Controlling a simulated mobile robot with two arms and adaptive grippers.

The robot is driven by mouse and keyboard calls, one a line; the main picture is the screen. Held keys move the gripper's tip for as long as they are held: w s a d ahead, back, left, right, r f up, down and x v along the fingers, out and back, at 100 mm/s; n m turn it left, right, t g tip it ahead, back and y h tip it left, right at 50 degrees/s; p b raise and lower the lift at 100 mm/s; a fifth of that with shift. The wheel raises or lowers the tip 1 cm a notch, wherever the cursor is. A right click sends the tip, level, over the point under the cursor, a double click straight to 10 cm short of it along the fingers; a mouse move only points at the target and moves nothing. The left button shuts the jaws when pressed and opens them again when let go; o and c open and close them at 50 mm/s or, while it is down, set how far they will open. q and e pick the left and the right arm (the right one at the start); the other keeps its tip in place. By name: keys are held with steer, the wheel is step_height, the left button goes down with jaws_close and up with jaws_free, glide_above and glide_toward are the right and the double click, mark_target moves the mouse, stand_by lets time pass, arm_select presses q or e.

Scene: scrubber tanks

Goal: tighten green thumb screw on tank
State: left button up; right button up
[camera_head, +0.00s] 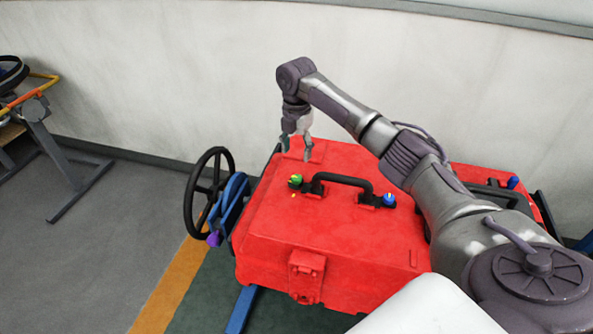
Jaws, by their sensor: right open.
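The tank (275,225) is a red box with a black handle (345,180) on its top. The green thumb screw (295,181) stands at the left end of this handle. A blue thumb screw (389,200) stands at the handle's right end. My right gripper (296,157) points down above the tank's far left part. It is open and empty, a little beyond the green screw in the picture, and appears apart from it. My left gripper is not in view.
A black handwheel (208,193) with a blue bracket (230,202) and a purple knob (214,239) is left of the tank. A second black handle (487,190) and another blue knob (513,182) are at the right. A wall stands behind; the left floor is mostly free.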

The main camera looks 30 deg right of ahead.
glide_above(297, 177)
step_height(297, 177, down, 4)
steer(key=shift+f+p, duration=0.25)
steer(key=shift+p, duration=0.05)
step_height(297, 177, down, 5)
steer(key=shift+r, duration=0.1)
steer(key=shift+f, duration=0.35)
steer(key=shift+d, duration=0.1)
steer(key=shift+c, duration=0.5)
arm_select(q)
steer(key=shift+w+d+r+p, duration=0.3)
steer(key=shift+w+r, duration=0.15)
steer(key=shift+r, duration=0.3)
arm_select(e)
jaws_close()
